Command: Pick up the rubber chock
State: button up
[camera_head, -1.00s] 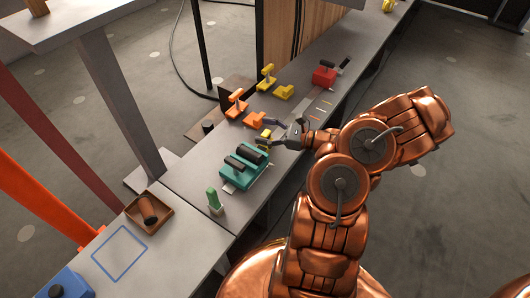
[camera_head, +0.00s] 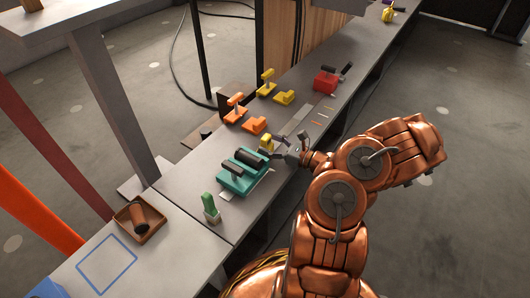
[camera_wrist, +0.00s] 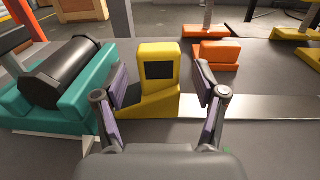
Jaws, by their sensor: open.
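A yellow L-shaped block (camera_wrist: 160,82) with a dark square on its upright part sits on the bench in the wrist view. It looks like the rubber chock, though I cannot tell its material. It also shows small in the head view (camera_head: 265,143), beside the teal fixture. My gripper (camera_wrist: 158,95) is open, with one finger on each side of the block and visible gaps to it. In the head view my gripper (camera_head: 277,148) is low over the bench, and its fingertips are hard to make out.
The teal fixture (camera_head: 236,181) with black cylinders stands close to the left. An orange block (camera_wrist: 215,56) and another yellow block (camera_head: 284,97) lie behind. A red block (camera_head: 325,82), green-topped item (camera_head: 210,208) and brown tray (camera_head: 121,220) are also on the bench.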

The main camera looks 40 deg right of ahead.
jog(key=shift+x, duration=0.85)
jog(key=c, duration=1.3)
